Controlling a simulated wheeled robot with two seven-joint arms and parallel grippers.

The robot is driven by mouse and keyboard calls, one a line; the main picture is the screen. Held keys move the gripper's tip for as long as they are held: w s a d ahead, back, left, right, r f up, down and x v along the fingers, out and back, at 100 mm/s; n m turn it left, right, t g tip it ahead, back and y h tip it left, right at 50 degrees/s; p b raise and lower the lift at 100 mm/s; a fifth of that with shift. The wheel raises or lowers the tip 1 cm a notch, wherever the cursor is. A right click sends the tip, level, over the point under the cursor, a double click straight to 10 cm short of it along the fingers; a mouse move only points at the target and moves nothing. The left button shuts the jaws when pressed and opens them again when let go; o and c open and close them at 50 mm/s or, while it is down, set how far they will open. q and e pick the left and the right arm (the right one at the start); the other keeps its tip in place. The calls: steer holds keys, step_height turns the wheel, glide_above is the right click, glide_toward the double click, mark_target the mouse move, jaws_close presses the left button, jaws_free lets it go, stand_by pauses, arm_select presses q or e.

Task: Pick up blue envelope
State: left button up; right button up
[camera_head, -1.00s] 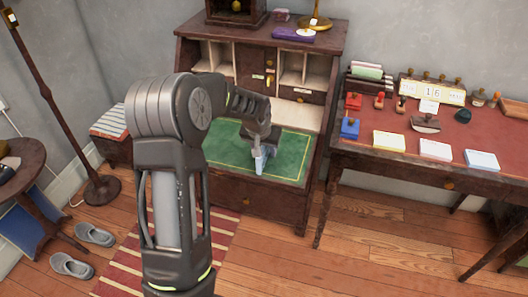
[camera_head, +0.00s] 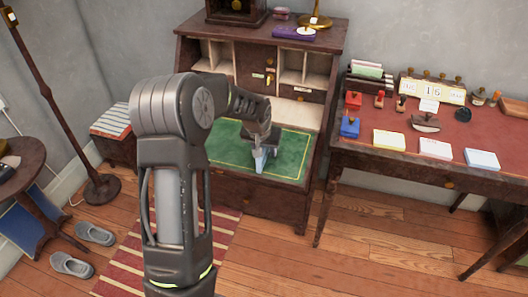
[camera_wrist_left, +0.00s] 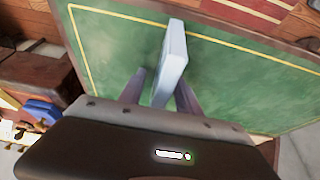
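The light blue envelope (camera_wrist_left: 172,62) looks like a thin block on the green desk surface in the left wrist view. It stands between the two fingers of my left gripper (camera_wrist_left: 160,88). A narrow gap shows between the left-hand finger and the envelope; I cannot tell whether the other finger touches it. In the head view my left gripper (camera_head: 265,148) is low over the green desk top, with the pale blue envelope (camera_head: 260,164) partly hidden at its fingers. My right gripper is not in view.
The green writing surface (camera_head: 290,158) lies on a dark wooden bureau with pigeonholes behind. A side table (camera_head: 390,163) to the right holds stamps, a calendar and several card stacks. A lamp pole, slippers and a striped rug are at the left.

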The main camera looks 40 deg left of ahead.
arm_select(q)
steer(key=shift+f, duration=0.2)
stand_by(0.4)
jaws_close()
stand_by(0.4)
